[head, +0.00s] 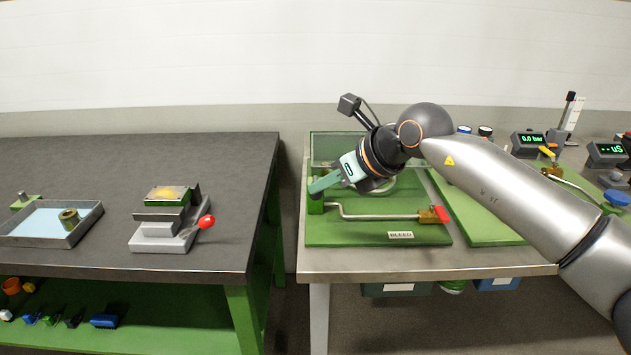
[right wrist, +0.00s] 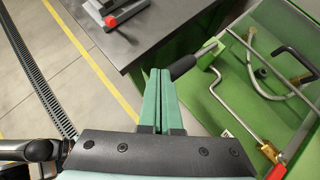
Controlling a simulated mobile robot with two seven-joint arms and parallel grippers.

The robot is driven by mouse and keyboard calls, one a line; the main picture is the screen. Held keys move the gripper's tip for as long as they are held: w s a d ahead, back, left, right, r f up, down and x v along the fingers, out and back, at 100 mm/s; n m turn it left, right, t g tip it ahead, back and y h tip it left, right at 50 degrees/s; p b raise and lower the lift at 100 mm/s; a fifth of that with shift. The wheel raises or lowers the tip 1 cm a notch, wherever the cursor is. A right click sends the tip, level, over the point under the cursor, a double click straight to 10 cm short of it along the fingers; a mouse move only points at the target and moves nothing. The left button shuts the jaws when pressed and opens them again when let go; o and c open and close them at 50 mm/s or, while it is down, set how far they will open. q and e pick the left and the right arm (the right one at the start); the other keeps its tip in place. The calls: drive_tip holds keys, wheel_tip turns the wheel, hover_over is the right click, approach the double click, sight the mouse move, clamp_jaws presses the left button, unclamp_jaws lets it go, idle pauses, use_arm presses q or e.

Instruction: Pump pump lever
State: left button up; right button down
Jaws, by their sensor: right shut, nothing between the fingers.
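My right gripper (head: 313,188) reaches in from the right over the left end of a green board marked BLEED. Its green fingers are together with nothing between them; they also show in the right wrist view (right wrist: 159,74). Just right of the fingertips there is a lever with a black grip (right wrist: 183,67) and a metal rod running to a green block (right wrist: 210,55) on the board. I cannot tell whether the fingers touch the grip. In the head view the gripper hides most of this lever. My left gripper is not in view.
A bent metal pipe (head: 370,216) runs along the board to a brass valve with a red handle (head: 441,214). A 0.0 bar display (head: 528,143) stands at the right. A gap separates this table from the dark table (head: 110,150), which holds a tray (head: 85,233) and a red-knobbed fixture (head: 160,230).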

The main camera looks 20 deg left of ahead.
use_arm(q)
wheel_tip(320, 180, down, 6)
drive_tip(key=b, duration=0.6)
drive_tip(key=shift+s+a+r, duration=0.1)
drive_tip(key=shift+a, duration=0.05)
idle(1.0)
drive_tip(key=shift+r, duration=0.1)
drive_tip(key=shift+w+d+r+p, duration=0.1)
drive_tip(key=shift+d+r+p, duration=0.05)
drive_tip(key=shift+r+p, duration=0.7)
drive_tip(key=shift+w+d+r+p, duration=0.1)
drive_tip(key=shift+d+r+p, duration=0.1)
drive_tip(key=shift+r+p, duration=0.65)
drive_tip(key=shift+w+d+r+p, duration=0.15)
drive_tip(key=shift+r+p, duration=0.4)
drive_tip(key=shift+p, duration=0.55)
